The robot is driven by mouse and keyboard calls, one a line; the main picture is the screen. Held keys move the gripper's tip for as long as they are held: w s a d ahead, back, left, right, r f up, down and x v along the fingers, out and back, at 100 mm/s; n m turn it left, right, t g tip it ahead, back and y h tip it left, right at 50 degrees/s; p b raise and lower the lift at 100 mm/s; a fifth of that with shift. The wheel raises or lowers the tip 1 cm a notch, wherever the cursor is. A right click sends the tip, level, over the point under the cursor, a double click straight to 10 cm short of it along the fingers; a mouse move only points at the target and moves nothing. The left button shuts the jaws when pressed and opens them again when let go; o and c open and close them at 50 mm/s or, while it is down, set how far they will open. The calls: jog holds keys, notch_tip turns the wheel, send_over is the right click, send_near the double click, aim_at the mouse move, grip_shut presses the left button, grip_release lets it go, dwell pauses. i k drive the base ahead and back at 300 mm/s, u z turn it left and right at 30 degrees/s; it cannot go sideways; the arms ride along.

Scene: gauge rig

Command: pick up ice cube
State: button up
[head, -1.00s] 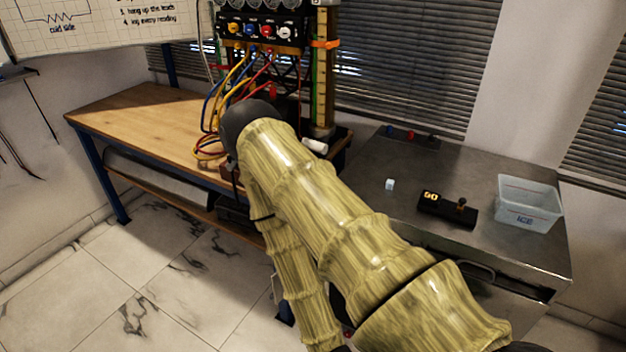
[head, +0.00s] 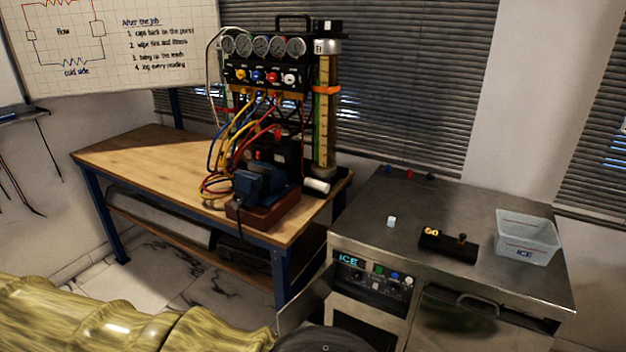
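A small pale ice cube (head: 391,221) sits alone on the steel counter (head: 370,232), left of the black device with a lit display. A clear plastic bin marked ICE (head: 527,238) stands at the counter's right side; its contents are hard to make out. My arm crosses the bottom left of the head view, low and in front of the bench. My gripper's fingers are not in the picture.
A black device (head: 447,243) with a lit display and knob lies between cube and bin. Small coloured caps (head: 408,173) lie at the counter's back. A wooden bench (head: 150,160) at left carries a gauge rig (head: 265,75) with hoses. An ICE-labelled panel (head: 372,275) fronts the counter.

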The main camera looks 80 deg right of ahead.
aim_at(391, 221)
jog(key=u, duration=0.1)
jog(key=k, duration=1.35)
jog(key=z, duration=0.7)
